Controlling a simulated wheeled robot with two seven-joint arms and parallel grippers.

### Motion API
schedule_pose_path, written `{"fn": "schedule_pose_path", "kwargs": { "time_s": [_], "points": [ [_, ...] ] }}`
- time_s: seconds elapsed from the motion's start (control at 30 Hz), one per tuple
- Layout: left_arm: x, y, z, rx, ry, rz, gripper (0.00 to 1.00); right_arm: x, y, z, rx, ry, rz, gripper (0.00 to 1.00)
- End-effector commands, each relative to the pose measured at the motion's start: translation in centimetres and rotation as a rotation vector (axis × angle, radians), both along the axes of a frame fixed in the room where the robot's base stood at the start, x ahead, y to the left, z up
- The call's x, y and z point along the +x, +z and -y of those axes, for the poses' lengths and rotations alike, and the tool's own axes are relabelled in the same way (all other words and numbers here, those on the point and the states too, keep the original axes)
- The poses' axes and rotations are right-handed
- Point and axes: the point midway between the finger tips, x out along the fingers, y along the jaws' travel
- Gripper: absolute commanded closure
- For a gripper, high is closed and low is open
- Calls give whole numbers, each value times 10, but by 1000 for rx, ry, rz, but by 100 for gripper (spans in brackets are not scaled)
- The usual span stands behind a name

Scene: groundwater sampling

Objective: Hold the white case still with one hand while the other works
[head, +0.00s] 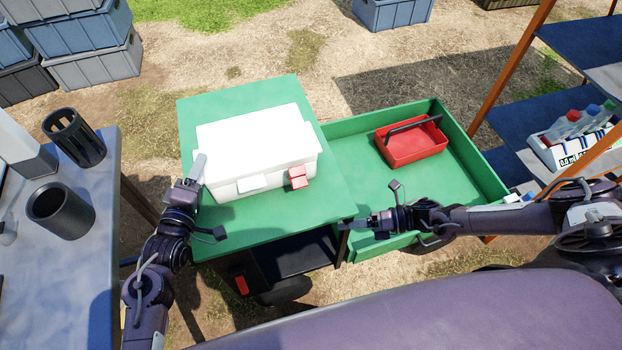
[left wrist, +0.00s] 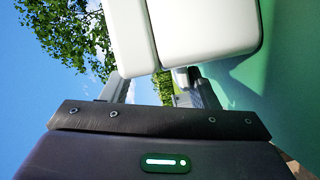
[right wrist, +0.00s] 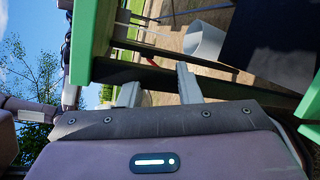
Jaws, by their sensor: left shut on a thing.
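The white case (head: 258,140) sits on the green table top, lid down. Its front has a white latch (head: 253,183) and a red latch (head: 298,178). My left gripper (head: 198,169) is shut on the case at its left front corner. In the left wrist view the white case (left wrist: 200,30) fills the top, above and between the fingers (left wrist: 158,90), and partly hides them. My right gripper (head: 350,224) is apart from the case, in front of the table's right front corner. In the right wrist view its fingers (right wrist: 160,88) stand apart with nothing between them.
A green tray (head: 480,160) adjoins the table on the right and holds a red caddy (head: 415,147). A bench with dark cylinders (head: 62,208) stands at the left. Shelves with a white bottle rack (head: 545,152) stand at the right. The table top right of the case is clear.

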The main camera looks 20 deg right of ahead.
Motion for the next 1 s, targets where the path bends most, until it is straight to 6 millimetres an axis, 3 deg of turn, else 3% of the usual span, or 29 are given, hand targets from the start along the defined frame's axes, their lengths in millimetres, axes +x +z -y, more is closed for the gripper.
{"fn": "schedule_pose_path", "kwargs": {
  "time_s": [0.03, 0.1, 0.17, 0.23, 0.4, 0.53, 0.77, 1.0],
  "points": [
    [-4, -14, -1, 16, 0, -31, 88, 15, 4, 34, -61, 25, 58, 69],
    [-4, -14, -1, 16, 0, -31, 88, 29, 13, 72, -124, 59, 122, 69],
    [-4, -14, -1, 16, 0, -31, 88, 38, 23, 100, -162, 84, 167, 69],
    [-4, -14, -1, 16, 0, -31, 88, 50, 46, 106, -138, 117, 202, 69],
    [-4, -15, -1, 16, -1, -31, 88, 63, 113, 62, 69, 224, 189, 69],
    [-4, -15, -1, 16, -1, -31, 88, 64, 141, 45, 149, 281, 174, 69],
    [-4, -15, -1, 16, 0, -31, 88, 63, 149, 17, 174, 302, 167, 69],
    [-4, -15, -1, 16, 0, -31, 88, 63, 149, -32, 173, 301, 169, 69]
  ]
}}
